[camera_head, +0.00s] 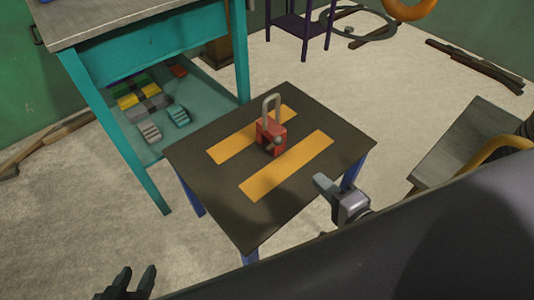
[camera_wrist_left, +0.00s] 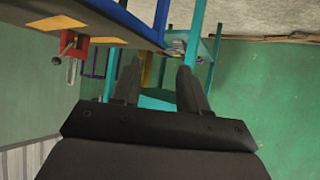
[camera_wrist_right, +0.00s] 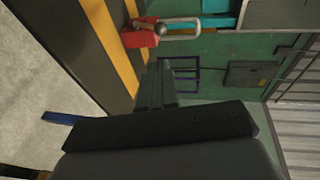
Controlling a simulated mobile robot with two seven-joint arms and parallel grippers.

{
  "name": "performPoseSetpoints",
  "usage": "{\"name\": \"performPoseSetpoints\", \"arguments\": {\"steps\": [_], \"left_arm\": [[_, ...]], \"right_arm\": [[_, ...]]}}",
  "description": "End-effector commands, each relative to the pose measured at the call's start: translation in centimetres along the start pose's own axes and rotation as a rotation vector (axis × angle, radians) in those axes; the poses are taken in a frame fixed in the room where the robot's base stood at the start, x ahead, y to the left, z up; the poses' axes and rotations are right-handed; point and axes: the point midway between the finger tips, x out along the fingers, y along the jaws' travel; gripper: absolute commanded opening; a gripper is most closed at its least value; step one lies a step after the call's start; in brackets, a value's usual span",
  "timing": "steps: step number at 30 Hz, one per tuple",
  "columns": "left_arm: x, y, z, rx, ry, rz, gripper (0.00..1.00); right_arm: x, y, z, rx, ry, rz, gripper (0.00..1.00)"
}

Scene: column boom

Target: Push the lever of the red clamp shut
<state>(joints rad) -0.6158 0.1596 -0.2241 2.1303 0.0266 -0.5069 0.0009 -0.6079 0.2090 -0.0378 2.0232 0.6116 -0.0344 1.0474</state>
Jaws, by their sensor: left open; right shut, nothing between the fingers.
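The red clamp (camera_head: 270,139) stands on a dark table top (camera_head: 222,182) between two yellow strips. Its pale U-shaped lever (camera_head: 271,104) stands upright, and a grey round knob sits on its near side. The clamp also shows in the left wrist view (camera_wrist_left: 80,46) and in the right wrist view (camera_wrist_right: 139,37). My right gripper (camera_head: 322,186) is shut and empty near the table's right front edge, apart from the clamp; its closed fingers show in the right wrist view (camera_wrist_right: 156,84). My left gripper (camera_head: 138,281) is open and empty at the lower left, far from the clamp.
A teal table (camera_head: 152,35) with a lower shelf holding coloured blocks (camera_head: 140,98) stands behind left. A grey-topped bench (camera_head: 462,140) is at the right. A purple stand (camera_head: 300,22) is at the back. The small table is otherwise clear around the clamp.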

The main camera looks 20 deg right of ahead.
Motion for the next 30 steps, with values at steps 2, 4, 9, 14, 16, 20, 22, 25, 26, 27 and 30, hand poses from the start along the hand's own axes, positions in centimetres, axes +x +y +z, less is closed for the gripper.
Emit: {"name": "performPoseSetpoints", "arguments": {"steps": [2, 4, 9, 14, 16, 20, 22, 25, 26, 27, 30], "left_arm": [[0.1, 0.1, 0.0, 0.000, 0.005, 0.003, 0.44], [0.1, 0.2, 0.0, -0.001, 0.006, 0.005, 0.44], [0.1, 0.4, -0.1, -0.002, 0.007, 0.008, 0.44], [0.1, 0.5, -0.1, -0.007, 0.009, 0.008, 0.44], [0.2, 0.5, -0.1, -0.009, 0.010, 0.008, 0.44], [0.3, 0.5, 0.1, -0.010, 0.010, 0.007, 0.44], [0.4, 0.5, 0.2, -0.009, 0.011, 0.007, 0.44], [0.6, 0.5, 0.3, -0.006, 0.013, 0.008, 0.44], [0.6, 0.6, 0.3, -0.004, 0.014, 0.009, 0.44], [0.7, 0.7, 0.2, -0.003, 0.017, 0.011, 0.44], [0.7, 0.9, -0.2, 0.001, 0.031, 0.017, 0.44]], "right_arm": [[0.1, 0.2, -0.1, 0.016, 0.003, -0.006, 0.00], [0.1, 0.1, -0.1, 0.023, 0.004, -0.008, 0.00], [0.1, 0.1, -0.1, 0.025, 0.004, -0.008, 0.00], [0.1, 0.1, -0.1, 0.024, 0.004, -0.008, 0.00], [0.3, 0.1, -0.1, 0.024, 0.004, -0.008, 0.00], [1.4, 0.1, -0.2, 0.024, 0.005, -0.010, 0.00], [2.3, 0.1, -0.2, 0.024, 0.005, -0.010, 0.00], [3.9, 0.1, -0.2, 0.024, 0.005, -0.012, 0.00], [4.3, 0.2, -0.2, 0.024, 0.005, -0.011, 0.00], [5.0, 0.1, -0.2, 0.025, 0.005, -0.011, 0.00], [6.6, 0.1, -0.2, 0.024, 0.005, -0.011, 0.00]]}}
